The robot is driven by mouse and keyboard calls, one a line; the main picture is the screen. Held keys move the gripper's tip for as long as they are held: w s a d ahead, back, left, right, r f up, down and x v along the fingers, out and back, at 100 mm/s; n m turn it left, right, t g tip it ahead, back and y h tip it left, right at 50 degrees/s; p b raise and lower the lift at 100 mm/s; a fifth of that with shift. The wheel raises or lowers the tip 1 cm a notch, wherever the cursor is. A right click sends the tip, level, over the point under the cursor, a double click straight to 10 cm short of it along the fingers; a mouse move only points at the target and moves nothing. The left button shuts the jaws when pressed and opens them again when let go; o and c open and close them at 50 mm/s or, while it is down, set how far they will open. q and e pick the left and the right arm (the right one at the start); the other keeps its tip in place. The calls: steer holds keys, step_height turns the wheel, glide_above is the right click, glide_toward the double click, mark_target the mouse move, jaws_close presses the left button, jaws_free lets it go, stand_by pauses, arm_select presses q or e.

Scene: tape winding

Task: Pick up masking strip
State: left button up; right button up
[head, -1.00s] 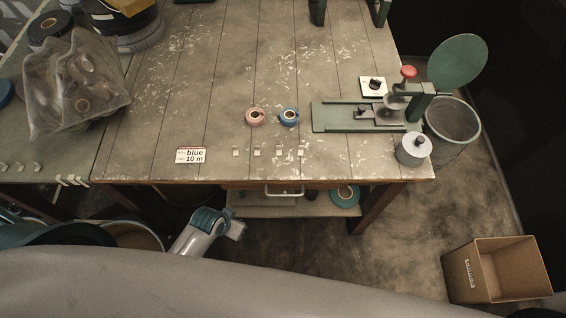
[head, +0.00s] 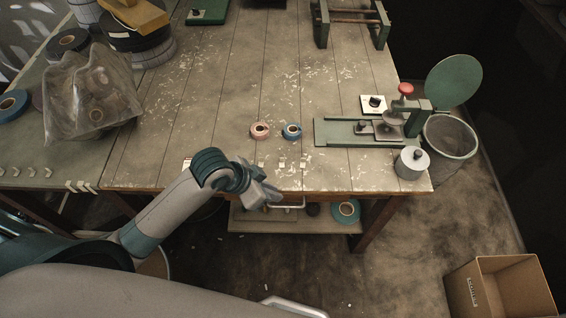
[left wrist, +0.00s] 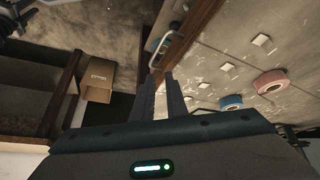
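Several small pale strips, seemingly the masking strips (head: 282,163), lie in a row near the table's front edge. In the left wrist view such strips (left wrist: 262,40) show as pale squares on the wood, right of the fingers. My left gripper (head: 272,196) is just in front of the table's front edge, near the drawer handle, apart from the strips. Its two fingers (left wrist: 160,82) stand a little apart with nothing between them. The left arm hides most of the label card.
A pink tape roll (head: 260,131) and a blue tape roll (head: 292,131) lie behind the strips. A green press device (head: 335,133) and a metal pot (head: 411,163) stand at the right. The drawer handle (head: 291,207) juts out below the edge.

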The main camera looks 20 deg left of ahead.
arm_select(q)
steer(key=w+a+r+m+g, duration=0.1)
steer(key=w+a+r+m, duration=0.1)
steer(key=w+a+r, duration=0.2)
steer(key=w+a+r+m+g, duration=0.1)
steer(key=w+a+r, duration=0.3)
steer(key=r, duration=0.7)
steer(key=shift+w+a+m, duration=0.3)
steer(key=shift+w+m, duration=0.15)
steer(key=shift+m, duration=0.15)
arm_select(e)
steer(key=shift+s, duration=0.3)
steer(key=shift+d, duration=0.1)
